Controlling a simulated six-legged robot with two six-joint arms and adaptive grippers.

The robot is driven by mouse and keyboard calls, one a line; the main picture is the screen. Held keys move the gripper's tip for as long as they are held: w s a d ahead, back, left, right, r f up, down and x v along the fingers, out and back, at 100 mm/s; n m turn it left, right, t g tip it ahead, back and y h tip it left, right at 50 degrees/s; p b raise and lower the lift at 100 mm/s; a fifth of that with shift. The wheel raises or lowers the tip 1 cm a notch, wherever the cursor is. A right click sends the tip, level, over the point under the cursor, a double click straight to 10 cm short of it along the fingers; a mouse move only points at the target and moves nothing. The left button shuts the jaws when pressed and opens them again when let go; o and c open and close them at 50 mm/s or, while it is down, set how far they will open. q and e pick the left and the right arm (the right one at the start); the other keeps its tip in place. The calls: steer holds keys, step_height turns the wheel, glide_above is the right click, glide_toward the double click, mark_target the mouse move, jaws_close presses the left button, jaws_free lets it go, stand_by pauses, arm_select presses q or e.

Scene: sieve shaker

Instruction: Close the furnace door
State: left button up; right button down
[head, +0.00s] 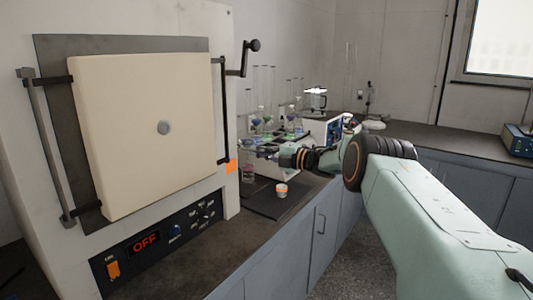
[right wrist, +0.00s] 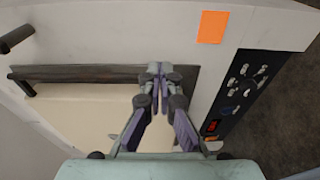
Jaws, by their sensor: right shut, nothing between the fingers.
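The furnace door (head: 140,130) is a thick cream slab with a round grey knob in its middle, at the left of the head view. It appears to lie against the dark front plate (head: 60,55); I cannot tell if it is fully seated. The slab also shows in the right wrist view (right wrist: 85,120). My right gripper (head: 262,153) is to the right of the door, near the furnace's right edge. In the right wrist view its fingers (right wrist: 159,72) are together and empty, overlapping the dark plate's edge. My left gripper is not in view.
A crank lever with a black knob (head: 254,45) sticks out at the furnace's upper right. The control panel (head: 160,240) below reads OFF. The floor in front is clear.

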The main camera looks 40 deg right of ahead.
steer(key=shift+d+b, duration=0.8)
steer(key=shift+d, duration=0.7)
steer(key=shift+s+r, duration=0.15)
steer(key=shift+s, duration=0.1)
